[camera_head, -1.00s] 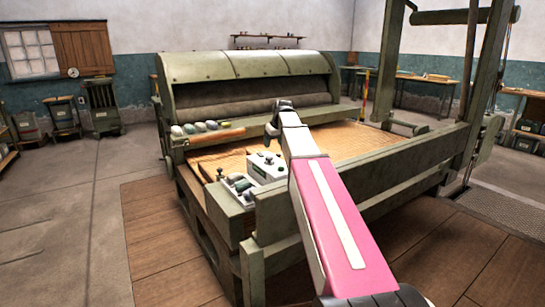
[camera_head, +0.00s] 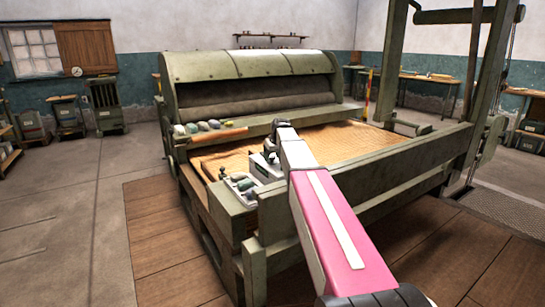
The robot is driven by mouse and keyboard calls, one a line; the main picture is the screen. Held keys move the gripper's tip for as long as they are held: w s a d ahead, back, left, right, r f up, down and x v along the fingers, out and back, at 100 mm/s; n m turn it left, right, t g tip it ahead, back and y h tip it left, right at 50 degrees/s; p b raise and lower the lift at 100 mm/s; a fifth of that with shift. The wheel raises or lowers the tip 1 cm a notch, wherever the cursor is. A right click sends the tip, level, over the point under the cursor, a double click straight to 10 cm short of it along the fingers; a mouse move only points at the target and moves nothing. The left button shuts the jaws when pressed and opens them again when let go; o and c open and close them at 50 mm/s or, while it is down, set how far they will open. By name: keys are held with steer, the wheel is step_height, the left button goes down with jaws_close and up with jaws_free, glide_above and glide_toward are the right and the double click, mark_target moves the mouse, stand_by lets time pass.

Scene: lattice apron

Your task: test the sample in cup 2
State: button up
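My gripper (camera_head: 270,154) is small and dark in the view. It hangs at the end of my arm, directly in front of or over the pale box (camera_head: 263,170) on the machine's near-left corner, hiding part of it. I cannot tell whether it touches the box or whether its fingers are open. A pale tray (camera_head: 231,181) with greenish and dark rounded items stands just left of the box. I cannot make out a cup marked 2 or any sample.
Several rounded pieces (camera_head: 203,126) lie in a row on the machine's left ledge. A tan lattice sheet (camera_head: 345,140) covers the bed. The green front rail (camera_head: 390,178) runs along the near side, under my arm. Wooden floor (camera_head: 160,235) to the left is clear.

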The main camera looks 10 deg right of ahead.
steer(key=c, duration=0.7)
steer(key=m+h, duration=0.1)
steer(key=m, duration=0.1)
steer(key=m+h, duration=0.1)
steer(key=m, duration=0.1)
steer(key=shift+a+m, duration=0.2)
steer(key=shift+m, duration=0.2)
steer(key=shift+m+h, duration=0.7)
steer(key=shift+m, duration=1.3)
steer(key=o, duration=0.9)
steer(key=shift+o, duration=0.2)
